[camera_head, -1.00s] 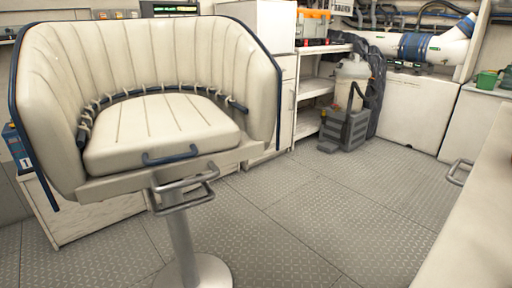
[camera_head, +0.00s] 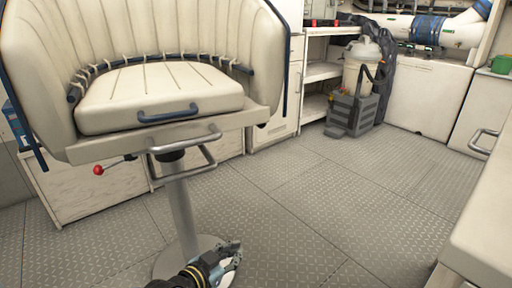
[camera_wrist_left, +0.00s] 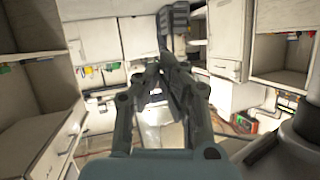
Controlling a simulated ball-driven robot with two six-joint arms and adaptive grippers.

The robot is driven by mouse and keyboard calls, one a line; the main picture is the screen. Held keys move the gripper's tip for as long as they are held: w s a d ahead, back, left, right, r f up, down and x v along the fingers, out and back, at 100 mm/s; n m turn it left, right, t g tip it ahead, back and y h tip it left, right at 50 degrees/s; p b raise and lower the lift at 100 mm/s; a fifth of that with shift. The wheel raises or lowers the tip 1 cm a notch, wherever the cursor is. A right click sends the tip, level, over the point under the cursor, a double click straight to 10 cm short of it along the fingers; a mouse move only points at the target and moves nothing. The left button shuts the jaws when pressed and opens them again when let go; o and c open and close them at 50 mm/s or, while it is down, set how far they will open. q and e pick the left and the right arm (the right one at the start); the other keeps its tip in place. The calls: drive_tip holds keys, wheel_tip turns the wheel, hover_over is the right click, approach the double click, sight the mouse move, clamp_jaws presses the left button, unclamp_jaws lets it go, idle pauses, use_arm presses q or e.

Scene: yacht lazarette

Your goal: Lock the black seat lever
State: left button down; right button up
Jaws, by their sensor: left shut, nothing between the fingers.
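The seat lever is a thin dark rod (camera_head: 122,161) with a red ball knob (camera_head: 98,170). It sticks out to the left from under the cream helm seat (camera_head: 160,96), tilted slightly down toward the knob. My left gripper (camera_head: 234,254) is low in the head view, in front of the pedestal foot, to the right of and well below the lever. It is shut and empty. In the left wrist view its fingers (camera_wrist_left: 163,82) are together, and I cannot make out the lever there. My right gripper is not in view.
The seat stands on a grey pedestal (camera_head: 183,208) with a metal footrest loop (camera_head: 185,160) under its front edge. A pale counter (camera_head: 485,235) is at the right. A grey caddy (camera_head: 352,110) stands at the back. The textured floor (camera_head: 320,200) between them is clear.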

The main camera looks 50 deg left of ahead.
use_arm(q)
drive_tip(key=w+a+r+n+t+y+b, duration=0.1)
drive_tip(key=w+a+r+n+t+y, duration=0.1)
drive_tip(key=r, duration=0.8)
drive_tip(key=w+a+r+n+t+y+b, duration=0.2)
drive_tip(key=w+a+r+y, duration=0.1)
drive_tip(key=r, duration=0.7)
drive_tip(key=shift+w+r+n+y, duration=0.15)
drive_tip(key=shift+w+n+y, duration=0.25)
drive_tip(key=shift+w+y, duration=0.3)
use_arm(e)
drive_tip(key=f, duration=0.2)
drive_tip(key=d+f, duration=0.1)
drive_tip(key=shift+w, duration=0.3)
use_arm(q)
drive_tip(key=shift+w, duration=0.1)
drive_tip(key=b+x, duration=0.3)
drive_tip(key=x, duration=1.1)
drive_tip(key=shift+r+b, duration=0.15)
drive_tip(key=shift+b, duration=0.2)
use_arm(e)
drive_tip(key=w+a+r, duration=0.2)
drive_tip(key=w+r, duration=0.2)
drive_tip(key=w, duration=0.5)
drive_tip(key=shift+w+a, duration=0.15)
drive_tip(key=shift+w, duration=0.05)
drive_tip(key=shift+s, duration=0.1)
